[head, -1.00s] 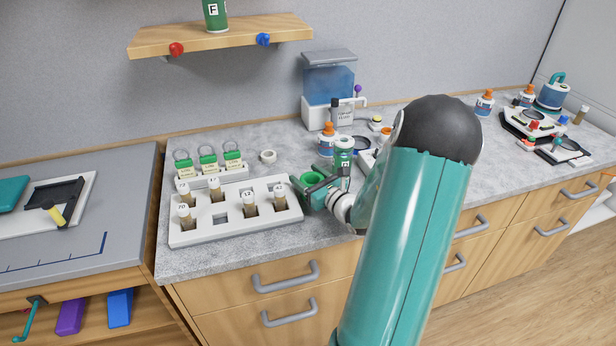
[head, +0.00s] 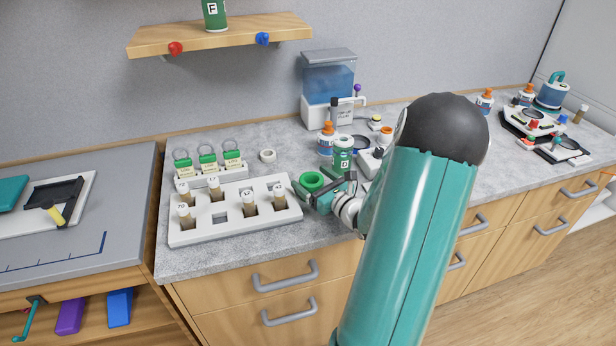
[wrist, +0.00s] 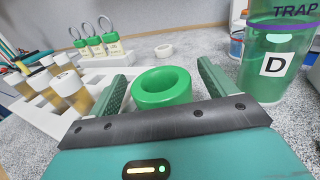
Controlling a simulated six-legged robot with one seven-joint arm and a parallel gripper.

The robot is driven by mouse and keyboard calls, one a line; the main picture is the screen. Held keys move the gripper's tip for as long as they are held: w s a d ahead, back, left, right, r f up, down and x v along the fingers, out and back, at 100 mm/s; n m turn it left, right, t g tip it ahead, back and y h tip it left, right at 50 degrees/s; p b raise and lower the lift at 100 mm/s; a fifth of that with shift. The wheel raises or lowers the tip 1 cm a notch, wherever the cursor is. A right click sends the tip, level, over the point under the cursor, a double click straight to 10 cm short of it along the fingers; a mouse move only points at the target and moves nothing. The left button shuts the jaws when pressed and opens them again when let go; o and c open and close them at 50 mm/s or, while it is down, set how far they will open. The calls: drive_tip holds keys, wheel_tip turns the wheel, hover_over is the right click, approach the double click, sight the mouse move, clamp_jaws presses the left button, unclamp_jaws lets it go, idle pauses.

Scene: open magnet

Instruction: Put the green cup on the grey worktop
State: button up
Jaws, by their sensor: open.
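The green cup (head: 312,181) is a short round cup with a thick rim. It stands upright on the grey speckled worktop (head: 225,258), just right of the white vial rack. In the wrist view the green cup (wrist: 162,88) is between my two fingers, with a narrow gap on each side. My gripper (head: 330,190) is open around it, low over the worktop, coming from the right. In the wrist view my gripper (wrist: 163,74) shows both textured fingers apart. The cup's base is partly hidden by the gripper.
The white rack (head: 233,213) with several vials is close on the left. A green bottle marked D (head: 342,153) stands close behind, with an orange-capped bottle (head: 326,140) beside it. A white ring (head: 268,156) lies behind the rack. The worktop's front edge is near.

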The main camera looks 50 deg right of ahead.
drive_tip(key=s, duration=0.6)
drive_tip(key=s+a, duration=0.1)
drive_tip(key=s, duration=0.2)
drive_tip(key=shift+s, duration=0.2)
drive_tip(key=shift+a, duration=0.15)
